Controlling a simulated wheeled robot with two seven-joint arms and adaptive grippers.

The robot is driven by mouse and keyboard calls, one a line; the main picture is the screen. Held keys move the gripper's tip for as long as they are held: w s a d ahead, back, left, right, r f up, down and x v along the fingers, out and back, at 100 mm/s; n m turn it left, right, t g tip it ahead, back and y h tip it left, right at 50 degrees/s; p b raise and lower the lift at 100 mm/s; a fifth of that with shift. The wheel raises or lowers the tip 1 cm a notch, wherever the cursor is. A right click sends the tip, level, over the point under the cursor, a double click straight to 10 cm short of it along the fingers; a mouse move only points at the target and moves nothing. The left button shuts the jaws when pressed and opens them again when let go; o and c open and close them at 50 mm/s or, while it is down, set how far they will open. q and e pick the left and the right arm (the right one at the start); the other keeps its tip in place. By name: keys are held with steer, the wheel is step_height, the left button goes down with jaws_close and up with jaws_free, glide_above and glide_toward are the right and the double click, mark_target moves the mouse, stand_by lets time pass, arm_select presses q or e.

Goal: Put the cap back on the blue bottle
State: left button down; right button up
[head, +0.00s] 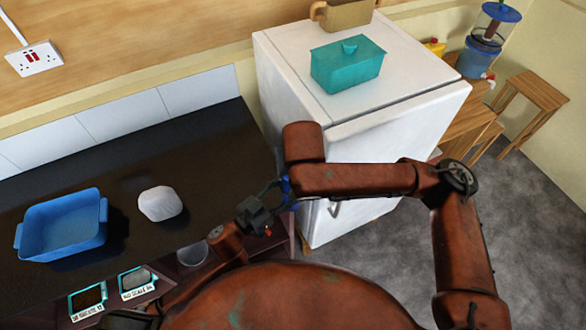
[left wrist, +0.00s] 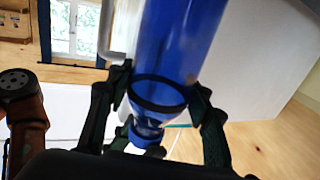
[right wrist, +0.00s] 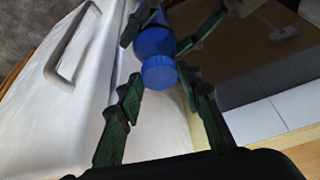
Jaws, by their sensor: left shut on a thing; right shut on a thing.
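The blue bottle (left wrist: 182,45) fills the middle of the left wrist view, between the fingers of my left gripper (left wrist: 158,95), which is shut on it. In the head view only a small blue part (head: 286,188) shows beside my left gripper (head: 265,205). In the right wrist view the blue cap (right wrist: 159,73) is at the end of the bottle (right wrist: 154,42), between the fingertips of my right gripper (right wrist: 160,84). Cap and bottle look in line and close together; I cannot tell whether the cap is seated. In the head view my right gripper is mostly hidden.
A white fridge (head: 300,60) stands just behind the grippers, with a teal lidded dish (head: 335,75) on top. The dark counter (head: 200,135) at left holds a blue tub (head: 70,243) and a white rounded object (head: 158,203). Grey floor (head: 395,240) is open at right.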

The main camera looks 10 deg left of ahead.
steer(key=m, duration=0.2)
steer(key=m+h, duration=0.1)
steer(key=m, duration=0.1)
steer(key=m+h, duration=0.1)
steer(key=shift+a+r+m, duration=0.1)
steer(key=shift+a+m, duration=0.3)
steer(key=m+h, duration=0.1)
steer(key=m, duration=0.2)
steer(key=shift+w+m, duration=0.1)
steer(key=shift+m, duration=0.2)
steer(key=m+h, duration=0.1)
steer(key=m, duration=0.1)
steer(key=m+g, duration=0.1)
steer(key=m, duration=0.1)
steer(key=shift+w+a+h, duration=0.1)
steer(key=shift+a+h, duration=0.1)
steer(key=shift+h, duration=0.2)
steer(key=m+g, duration=0.1)
steer(key=m, duration=0.1)
steer(key=m+g+h, duration=0.1)
steer(key=m, duration=0.2)
steer(key=shift+w, duration=0.2)
steer(key=o, duration=0.7)
